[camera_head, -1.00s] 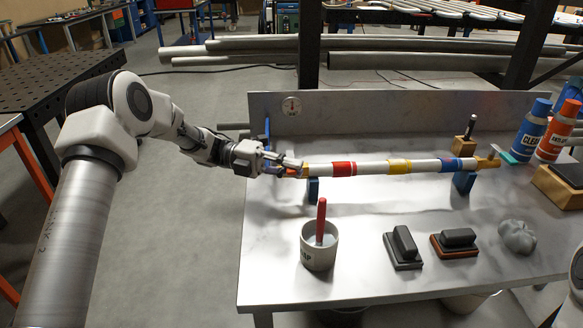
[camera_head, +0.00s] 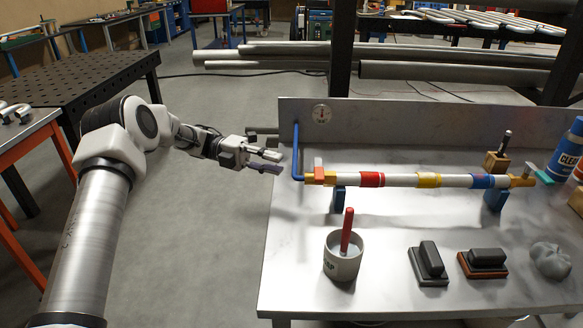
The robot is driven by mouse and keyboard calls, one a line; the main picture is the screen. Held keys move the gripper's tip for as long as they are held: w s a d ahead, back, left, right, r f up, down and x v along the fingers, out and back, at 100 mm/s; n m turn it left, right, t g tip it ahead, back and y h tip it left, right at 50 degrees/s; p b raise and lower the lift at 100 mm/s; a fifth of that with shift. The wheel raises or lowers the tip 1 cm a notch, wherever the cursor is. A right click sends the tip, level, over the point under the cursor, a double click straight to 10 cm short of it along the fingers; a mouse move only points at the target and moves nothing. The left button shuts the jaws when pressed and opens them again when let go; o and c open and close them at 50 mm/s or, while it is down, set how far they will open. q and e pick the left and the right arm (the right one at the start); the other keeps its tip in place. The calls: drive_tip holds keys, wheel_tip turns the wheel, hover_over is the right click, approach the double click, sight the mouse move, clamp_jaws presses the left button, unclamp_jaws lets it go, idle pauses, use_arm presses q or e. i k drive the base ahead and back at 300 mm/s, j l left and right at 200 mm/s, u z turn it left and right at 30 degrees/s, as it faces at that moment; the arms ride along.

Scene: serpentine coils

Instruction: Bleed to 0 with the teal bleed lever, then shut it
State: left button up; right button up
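The teal bleed lever (camera_head: 545,177) is at the right end of a white pipe (camera_head: 400,180) with red, yellow and blue bands. It slants out from the brass end fitting (camera_head: 523,180), and no gripper is near it. My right gripper is out of view.
A blue tube (camera_head: 296,150) rises at the pipe's left end. Blue stands (camera_head: 496,200) carry the pipe. In front are a cup with a red stick (camera_head: 342,262), two dark blocks (camera_head: 428,262) and a grey lump (camera_head: 550,261). Bottles (camera_head: 566,150) stand beyond the teal lever.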

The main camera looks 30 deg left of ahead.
sight(541, 175)
drive_tip(key=j, duration=1.5)
drive_tip(key=k, duration=0.05)
